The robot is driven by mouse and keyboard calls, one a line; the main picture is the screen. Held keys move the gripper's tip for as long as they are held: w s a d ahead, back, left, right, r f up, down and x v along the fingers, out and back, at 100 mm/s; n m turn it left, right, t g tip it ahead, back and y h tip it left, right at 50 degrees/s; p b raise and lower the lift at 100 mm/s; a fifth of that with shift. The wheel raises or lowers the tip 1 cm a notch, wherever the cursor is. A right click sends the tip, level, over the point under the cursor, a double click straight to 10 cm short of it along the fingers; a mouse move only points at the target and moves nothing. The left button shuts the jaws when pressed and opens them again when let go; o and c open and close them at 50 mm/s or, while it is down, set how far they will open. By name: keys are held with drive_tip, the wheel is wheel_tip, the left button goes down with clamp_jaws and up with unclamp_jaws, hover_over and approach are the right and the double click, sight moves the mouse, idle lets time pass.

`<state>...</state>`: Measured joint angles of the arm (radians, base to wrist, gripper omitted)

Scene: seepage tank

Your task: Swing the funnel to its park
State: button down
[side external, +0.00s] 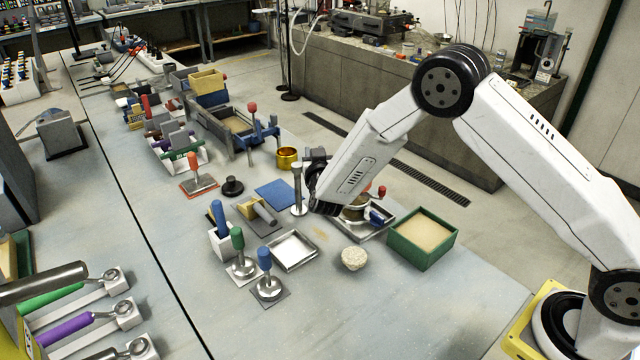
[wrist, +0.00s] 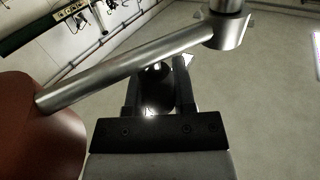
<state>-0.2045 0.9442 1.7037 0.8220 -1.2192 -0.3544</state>
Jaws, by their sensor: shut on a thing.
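My gripper (side external: 309,182) is low over the table, right beside an upright metal post (side external: 298,190). In the wrist view, a metal bar (wrist: 125,65) runs from a collar on a post (wrist: 228,28) to a large red-brown body (wrist: 38,130), which looks like the funnel on its swing arm. My fingers (wrist: 158,85) are shut on a small dark rounded part at that bar, partly hidden by the bar and fingers. In the side view, a brownish rounded piece (side external: 355,212) shows under my forearm; I cannot tell if it is the funnel.
A metal tray (side external: 345,236) with a red-knobbed lever (side external: 381,191) stands under my arm. A green box of sand (side external: 424,238) is to its right and a pale stone (side external: 354,258) in front.

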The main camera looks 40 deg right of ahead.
drive_tip(key=m+g+h, duration=0.2)
drive_tip(key=a+m+g+h, duration=0.1)
drive_tip(key=shift+s+h, duration=0.4)
drive_tip(key=m+g, duration=0.1)
drive_tip(key=m+g+h, duration=0.1)
drive_tip(key=a+m+g+h, duration=0.1)
drive_tip(key=shift+s+g, duration=0.25)
drive_tip(key=shift+g, duration=0.15)
drive_tip(key=shift+s+a+m+g+h, duration=0.1)
drive_tip(key=shift+a+m+g+h, duration=0.25)
drive_tip(key=shift+m+g, duration=0.6)
drive_tip(key=shift+a+m+g+h, duration=0.2)
drive_tip(key=shift+m+g+h, duration=0.35)
drive_tip(key=shift+g, duration=0.75)
drive_tip(key=shift+s+a+m+g+h, duration=0.1)
drive_tip(key=shift+a+m+g+h, duration=0.25)
drive_tip(key=shift+m+g, duration=0.65)
drive_tip(key=shift+a+m+g, duration=0.1)
drive_tip(key=shift+m+g, duration=0.3)
drive_tip(key=shift+g, duration=0.75)
drive_tip(key=shift+c, duration=2.2)
unclamp_jaws()
drive_tip(key=shift+a, duration=0.1)
